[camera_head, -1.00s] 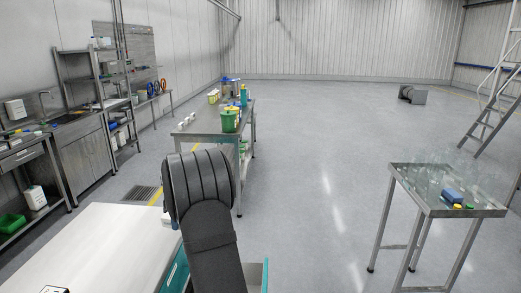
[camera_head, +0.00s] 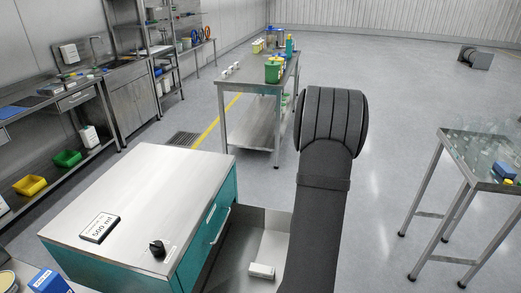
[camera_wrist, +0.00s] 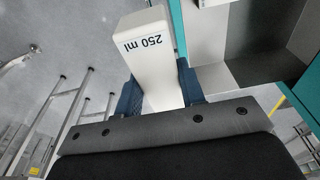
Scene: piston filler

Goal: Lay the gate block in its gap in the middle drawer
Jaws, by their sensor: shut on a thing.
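My gripper (camera_wrist: 160,90) shows in the wrist view, its two blue fingers shut on a white block marked 250 ml (camera_wrist: 145,35), which I take for the gate block. The block sticks out beyond the fingertips and is held clear. In the head view my arm hides the gripper and this block. An open grey drawer (camera_head: 236,255) stands out from the teal cabinet (camera_head: 212,235), and a small white block (camera_head: 262,271) lies in it. Part of a grey compartment with teal edges (camera_wrist: 265,40) shows in the wrist view. The gap itself I cannot make out.
A dark-edged block marked 500 ml (camera_head: 100,227) and a black knob (camera_head: 157,248) are on the cabinet top. A blue box (camera_head: 50,281) is at the lower left. A steel table (camera_head: 262,85) stands behind, and a steel stand (camera_head: 470,165) with bottles is at the right.

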